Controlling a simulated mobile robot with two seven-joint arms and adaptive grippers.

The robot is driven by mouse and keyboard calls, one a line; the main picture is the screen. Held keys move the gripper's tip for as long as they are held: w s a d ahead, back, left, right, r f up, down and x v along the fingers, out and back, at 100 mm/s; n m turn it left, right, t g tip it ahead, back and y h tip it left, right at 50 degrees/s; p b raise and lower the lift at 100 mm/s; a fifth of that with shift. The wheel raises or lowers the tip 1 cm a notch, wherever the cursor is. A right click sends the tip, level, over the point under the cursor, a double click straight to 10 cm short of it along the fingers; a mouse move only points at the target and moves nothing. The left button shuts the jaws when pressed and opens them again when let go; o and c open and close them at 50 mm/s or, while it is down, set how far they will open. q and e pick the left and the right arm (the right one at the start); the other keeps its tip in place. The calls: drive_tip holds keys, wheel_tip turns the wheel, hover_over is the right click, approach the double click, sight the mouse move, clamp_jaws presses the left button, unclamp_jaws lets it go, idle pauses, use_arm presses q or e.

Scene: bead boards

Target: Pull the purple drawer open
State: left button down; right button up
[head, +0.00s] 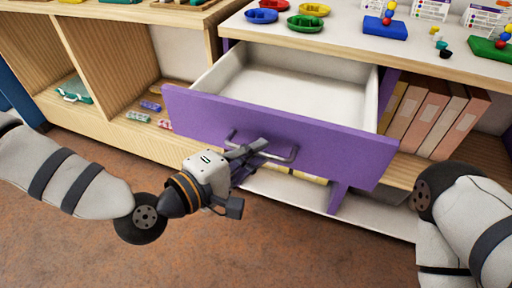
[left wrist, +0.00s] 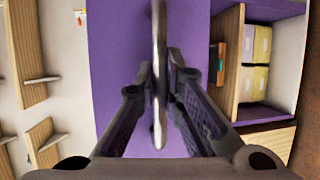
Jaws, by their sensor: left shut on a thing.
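The purple drawer (head: 330,150) is pulled out from the cabinet, and its white, empty inside (head: 290,92) shows in the head view. A grey metal bar handle (head: 285,157) is fixed across its front. My left gripper (head: 256,149) is shut on the handle near its middle. In the left wrist view the handle (left wrist: 159,60) stands upright between the two fingers (left wrist: 162,95), with the purple front (left wrist: 120,60) behind it. My right gripper is out of view; only part of my right arm shows at the right edge of the head view.
The white counter (head: 350,48) above holds colored bowls (head: 288,14), bead boards (head: 386,25) and cards. Binders (head: 425,112) stand in the shelf right of the drawer. Open wooden compartments (head: 110,60) lie to the left. The brown floor (head: 300,245) in front is clear.

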use_arm(q)
drive_tip(key=c, duration=1.7)
unclamp_jaws()
drive_tip(key=v, duration=0.7)
drive_tip(key=shift+s+a, duration=0.15)
drive_tip(key=shift+a, duration=0.05)
drive_tip(key=shift+s, duration=0.1)
